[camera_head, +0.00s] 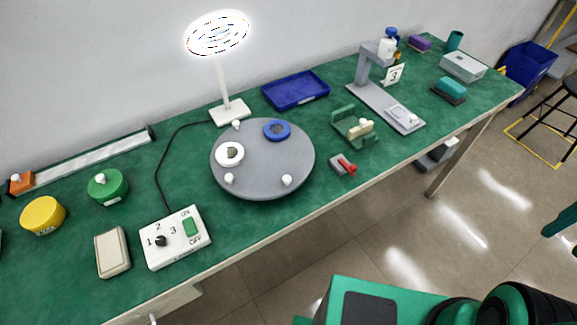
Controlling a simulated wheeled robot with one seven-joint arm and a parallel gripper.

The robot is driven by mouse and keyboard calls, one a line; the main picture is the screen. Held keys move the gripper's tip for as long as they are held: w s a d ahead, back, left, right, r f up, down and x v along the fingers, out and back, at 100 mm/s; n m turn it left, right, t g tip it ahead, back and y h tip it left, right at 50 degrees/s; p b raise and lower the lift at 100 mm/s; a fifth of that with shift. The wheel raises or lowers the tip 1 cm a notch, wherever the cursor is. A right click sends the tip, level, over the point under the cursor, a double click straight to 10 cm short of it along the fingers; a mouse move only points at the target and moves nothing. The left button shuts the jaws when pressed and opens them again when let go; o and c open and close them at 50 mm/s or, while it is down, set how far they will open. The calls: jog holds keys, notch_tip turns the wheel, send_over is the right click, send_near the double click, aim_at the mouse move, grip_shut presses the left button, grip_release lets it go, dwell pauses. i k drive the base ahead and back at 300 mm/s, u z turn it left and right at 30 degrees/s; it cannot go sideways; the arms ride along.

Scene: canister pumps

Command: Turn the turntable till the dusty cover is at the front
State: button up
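The turntable (262,165) is a round grey disc lying on the green bench top, near the middle of the view. A white ring-shaped piece (236,160) sits on its left side, and a blue ring-shaped piece (277,137) sits toward its back. White knobs stand near its rim: one at the back left (236,125), one at the front left (229,179) and one at the front right (287,180). I cannot tell which piece is the dusty cover; no dust is discernible at this size. My gripper is not in view.
A lit ring lamp (232,108) stands behind the turntable, beside a blue tray (295,90). A switch box (176,238) lies front left. A small red-handled part (343,164) and a green holder (353,127) are close on the right. Parts of my body show bottom right.

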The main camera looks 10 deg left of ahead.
aim_at(269, 171)
jog(key=k, duration=1.25)
jog(key=u, duration=0.35)
jog(key=i, duration=1)
